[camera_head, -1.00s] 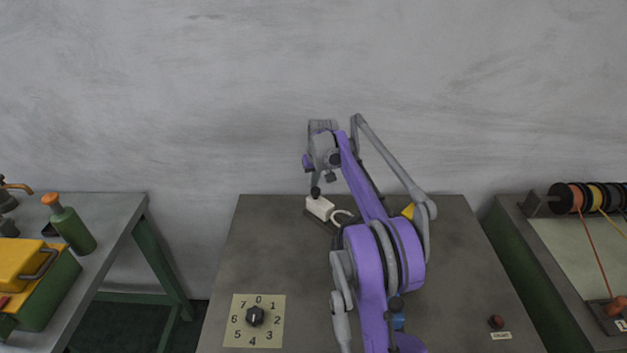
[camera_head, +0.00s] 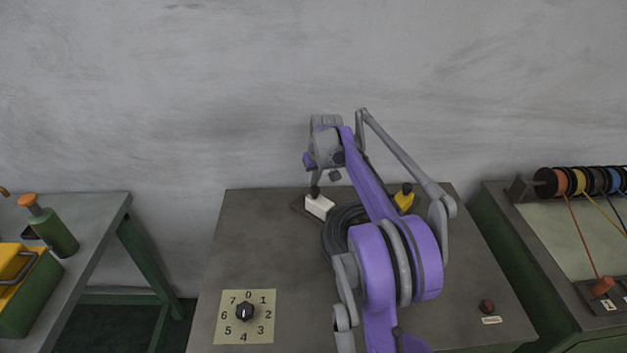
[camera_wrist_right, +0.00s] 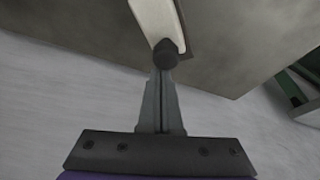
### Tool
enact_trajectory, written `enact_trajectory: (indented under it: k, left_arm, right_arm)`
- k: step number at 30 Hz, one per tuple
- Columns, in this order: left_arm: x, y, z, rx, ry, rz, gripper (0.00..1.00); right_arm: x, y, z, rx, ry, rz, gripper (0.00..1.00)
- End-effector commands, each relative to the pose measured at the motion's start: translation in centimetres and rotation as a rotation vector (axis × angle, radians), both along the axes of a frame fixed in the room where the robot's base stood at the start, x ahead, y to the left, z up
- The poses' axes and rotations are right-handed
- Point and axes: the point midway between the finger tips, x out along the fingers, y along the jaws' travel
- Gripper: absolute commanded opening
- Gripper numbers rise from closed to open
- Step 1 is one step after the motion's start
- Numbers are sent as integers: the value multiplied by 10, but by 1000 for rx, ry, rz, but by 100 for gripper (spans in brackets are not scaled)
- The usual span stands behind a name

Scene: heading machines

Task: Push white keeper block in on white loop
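The white keeper block (camera_head: 319,207) sits on a dark base plate near the back edge of the grey table. My right gripper (camera_head: 315,191) points down at it from above. In the right wrist view my right gripper (camera_wrist_right: 165,68) has its fingers together, their tips at a dark round knob by the white block (camera_wrist_right: 156,18). I cannot tell whether the fingers grip the knob or only touch it. A dark coiled cable (camera_head: 338,232) lies right of the block, partly behind my purple arm. I cannot make out the white loop. My left gripper is out of view.
A yellow block with a black knob (camera_head: 404,199) stands right of my arm. A dial plate (camera_head: 230,330) and a red button (camera_head: 487,306) are at the table's front. Side benches stand left and right.

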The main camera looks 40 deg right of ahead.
Motion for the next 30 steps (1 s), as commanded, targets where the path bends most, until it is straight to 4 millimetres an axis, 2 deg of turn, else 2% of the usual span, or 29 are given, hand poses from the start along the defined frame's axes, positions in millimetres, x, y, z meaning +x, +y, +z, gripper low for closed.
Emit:
enact_trajectory:
  k: [9, 15, 26, 29, 30]
  left_arm:
    - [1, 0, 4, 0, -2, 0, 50]
    - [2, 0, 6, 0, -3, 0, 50]
    - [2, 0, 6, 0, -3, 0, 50]
    - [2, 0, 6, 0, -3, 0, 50]
    - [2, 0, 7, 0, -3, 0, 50]
  right_arm:
    - [-19, 8, 61, -1, 0, -1, 0]
    - [-27, 11, 87, -2, -1, 0, 0]
    - [-29, 13, 95, -2, -2, 0, 0]
    - [-30, 23, 95, -3, -3, 9, 0]
    - [-31, 32, 95, -4, -5, 16, 0]
